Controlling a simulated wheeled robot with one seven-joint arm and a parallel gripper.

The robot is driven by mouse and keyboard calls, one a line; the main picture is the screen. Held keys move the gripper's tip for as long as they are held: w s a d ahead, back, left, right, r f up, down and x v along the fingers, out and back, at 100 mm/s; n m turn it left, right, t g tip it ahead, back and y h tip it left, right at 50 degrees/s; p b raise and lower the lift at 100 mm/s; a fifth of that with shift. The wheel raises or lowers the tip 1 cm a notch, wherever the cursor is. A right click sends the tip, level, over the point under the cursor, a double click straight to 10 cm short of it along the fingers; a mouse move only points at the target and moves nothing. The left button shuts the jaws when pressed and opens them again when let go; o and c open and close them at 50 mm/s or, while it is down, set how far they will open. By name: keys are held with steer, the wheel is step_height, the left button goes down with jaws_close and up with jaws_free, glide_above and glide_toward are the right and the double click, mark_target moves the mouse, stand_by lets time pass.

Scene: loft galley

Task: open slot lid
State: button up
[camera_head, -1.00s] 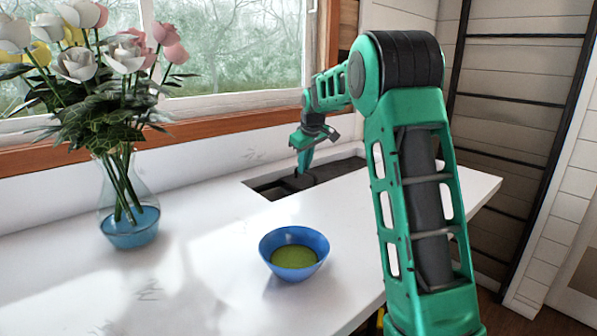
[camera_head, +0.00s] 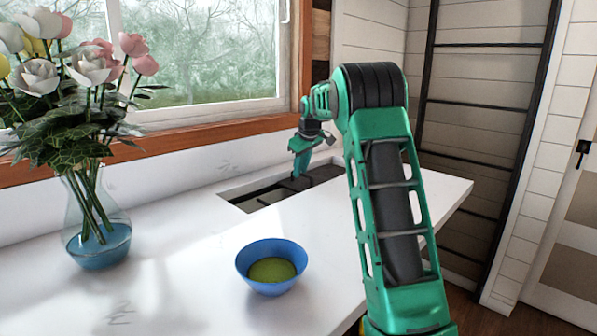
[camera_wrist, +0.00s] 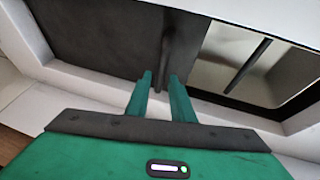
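A rectangular slot (camera_head: 236,205) is set into the white counter below the window. A dark flat lid (camera_wrist: 85,40) covers the left part of it in the wrist view; it also shows at the slot's right side in the head view (camera_head: 325,174). A dark upright bar, seemingly the lid's handle (camera_wrist: 167,40), stands at the lid's edge. My gripper (camera_wrist: 160,77) has its two green fingers apart, with the bar's near end between or just beyond the tips; contact is unclear. In the head view my gripper (camera_head: 299,177) is down at the slot.
The uncovered part of the slot shows a pale interior with a dark rod (camera_wrist: 249,66). A blue bowl with green contents (camera_head: 271,266) stands on the counter in front. A glass vase of flowers (camera_head: 97,232) stands at the left. A window (camera_head: 205,60) is behind.

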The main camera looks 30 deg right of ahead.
steer(key=shift+o, duration=0.2)
steer(key=shift+r, duration=0.1)
steer(key=v, duration=1)
steer(key=shift+r, duration=0.2)
steer(key=shift+s+a, duration=0.1)
